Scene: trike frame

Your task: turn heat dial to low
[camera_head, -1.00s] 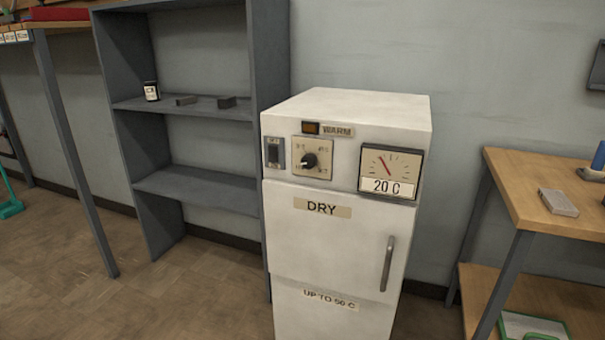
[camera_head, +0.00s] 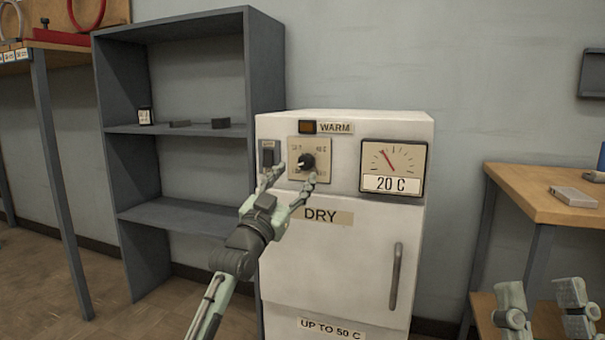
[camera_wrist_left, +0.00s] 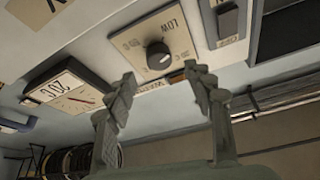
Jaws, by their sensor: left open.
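The heat dial (camera_head: 307,161) is a black knob with a white mark on a beige plate, high on the front of the white drying cabinet (camera_head: 345,255). In the left wrist view the dial (camera_wrist_left: 158,56) shows close up, with the word LOW printed on its plate. The white mark sits off-centre, and its exact setting is hard to read. My left gripper (camera_head: 291,178) is open in front of the plate, its fingertips just below the dial. In the wrist view the fingertips (camera_wrist_left: 160,77) are spread either side of the dial, apart from it. My right gripper (camera_head: 543,300) is open and empty at lower right.
A dark switch (camera_head: 268,154) sits left of the dial, and a gauge (camera_head: 392,167) reading 20 C sits right of it. An amber lamp (camera_head: 308,127) is above. Grey shelves (camera_head: 185,212) stand at left and a wooden table (camera_head: 540,195) at right.

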